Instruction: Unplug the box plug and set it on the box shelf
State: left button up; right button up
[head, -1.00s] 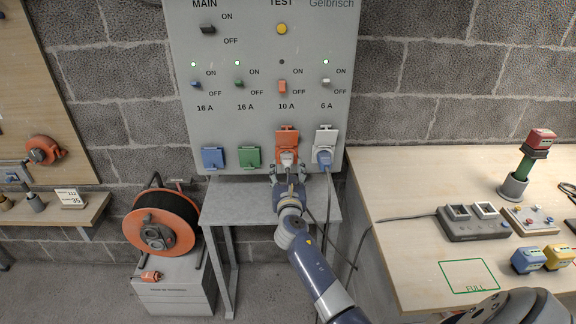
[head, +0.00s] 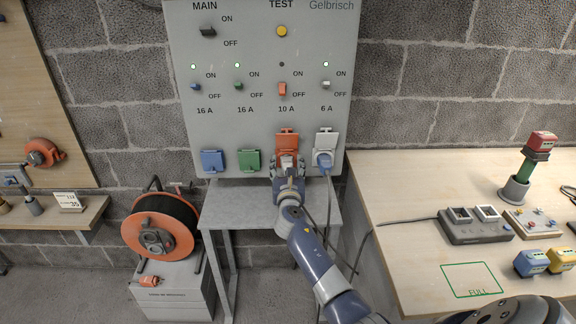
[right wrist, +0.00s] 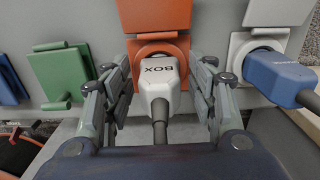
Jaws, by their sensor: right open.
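The box plug (right wrist: 158,84) is white with "BOX" on it and a dark cable. It sits in the orange socket (right wrist: 152,47) on the grey panel (head: 262,60). My right gripper (right wrist: 160,105) is open, with one finger on each side of the plug; small gaps show between the fingers and the plug. In the head view the right gripper (head: 289,170) covers most of the plug. A grey shelf (head: 232,197) stands below the sockets; I cannot tell whether it is the box shelf. My left gripper is not in view.
A blue plug (head: 324,160) sits in the white socket at right, close to my right gripper. Green (head: 248,160) and blue (head: 213,161) covers are at left. An orange cable reel (head: 160,225) stands at lower left. A wooden table (head: 400,180) is at right.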

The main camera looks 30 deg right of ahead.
dwell(0.8)
jog(key=shift+c, duration=0.4)
grip_shut()
jog(key=shift+s+a+p, duration=0.2)
jog(key=shift+s+p, duration=0.05)
jog(key=shift+p, duration=0.2)
jog(key=shift+s+a, duration=0.2)
jog(key=shift+s, duration=0.25)
jog(key=shift+p+v, duration=1.2)
jog(key=shift+v, duration=1)
